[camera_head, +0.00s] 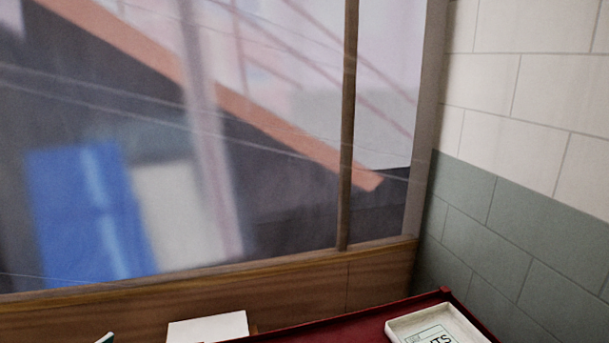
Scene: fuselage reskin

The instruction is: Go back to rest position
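Neither of my grippers can be made out in the head view. A small light-and-dark tip (106,338) pokes in at the bottom edge on the left; too little of it shows to tell what it is. No fuselage part is clearly in view.
Behind stand a wood-framed window (348,130) and a block wall (520,200) at right.

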